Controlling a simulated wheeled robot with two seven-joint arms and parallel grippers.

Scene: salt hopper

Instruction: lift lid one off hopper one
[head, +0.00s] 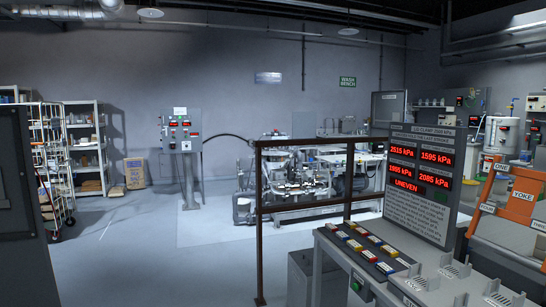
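Neither of my grippers shows in the head view. Another vessel or unit is cut off by the right edge.
A grey console (374,256) with coloured buttons and a display panel (419,184) reading UNEVEN stands at front right. A brown railing (259,222) fronts machinery (292,175). Floor (160,250) at left centre is clear.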

